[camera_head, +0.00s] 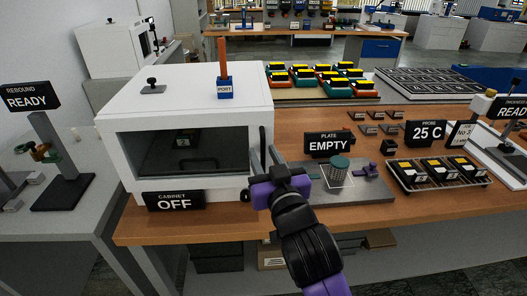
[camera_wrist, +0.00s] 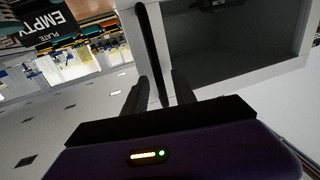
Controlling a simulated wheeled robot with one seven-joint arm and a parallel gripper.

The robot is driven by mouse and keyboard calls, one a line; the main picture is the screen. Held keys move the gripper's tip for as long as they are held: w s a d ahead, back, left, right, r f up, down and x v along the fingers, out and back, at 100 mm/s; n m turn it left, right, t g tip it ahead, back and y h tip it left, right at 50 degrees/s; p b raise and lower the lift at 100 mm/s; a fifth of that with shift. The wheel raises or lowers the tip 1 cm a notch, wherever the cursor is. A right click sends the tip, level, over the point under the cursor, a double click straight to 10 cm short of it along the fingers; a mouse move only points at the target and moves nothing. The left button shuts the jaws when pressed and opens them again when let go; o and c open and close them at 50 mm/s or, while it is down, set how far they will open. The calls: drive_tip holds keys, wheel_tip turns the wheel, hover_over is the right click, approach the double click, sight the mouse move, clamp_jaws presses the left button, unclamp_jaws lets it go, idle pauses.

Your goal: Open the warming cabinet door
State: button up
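The white warming cabinet (camera_head: 185,95) stands on the left end of the wooden bench, with a dark window (camera_head: 175,152) in its front door. The door looks shut. A sign reading "CABINET OFF" (camera_head: 175,200) is at its lower front. In the wrist view a long dark bar handle (camera_wrist: 151,45) runs down beside the dark window (camera_wrist: 235,45). My gripper (camera_head: 263,158) is at the right edge of the cabinet front. In the wrist view its two fingers (camera_wrist: 160,92) stand apart, with the bar's lower end between them. I cannot tell whether they touch it.
A plate station (camera_head: 365,185) with an "EMPTY" sign (camera_head: 328,145) stands just right of my gripper. Further right are a tray of dark blocks (camera_head: 440,174) and a "25 C" probe sign (camera_head: 426,133). An orange stick in a blue "PORT" holder (camera_head: 225,88) stands on the cabinet top.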

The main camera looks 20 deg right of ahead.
drive_tip(key=shift+w+d, duration=0.1)
drive_tip(key=shift+w, duration=0.45)
clamp_jaws()
idle(1.1)
